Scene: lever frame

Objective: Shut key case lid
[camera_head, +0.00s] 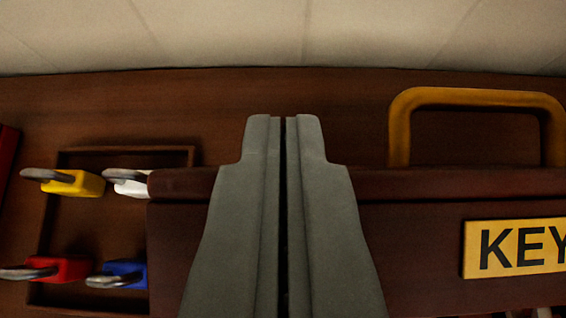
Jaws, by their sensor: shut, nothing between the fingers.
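The key case is a dark reddish-brown box on the right, with a yellow plate (515,246) reading "KEY" on its front, cut off by the right edge. A dark brown top edge or lid (450,184) runs along the top of this front. A yellow handle (475,97) stands up behind that edge. My gripper (284,120) is shut and empty, in front of the left part of the case, its tips reaching above the top edge in the picture. I cannot tell whether it touches the case. The gripper hides part of the case front.
A shallow wooden tray (125,157) at the left holds a yellow padlock (80,183), a white one (132,189), a red one (68,268) and a blue one (125,272). A red thing (7,150) shows at the left edge. A pale tiled surface (230,32) lies behind.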

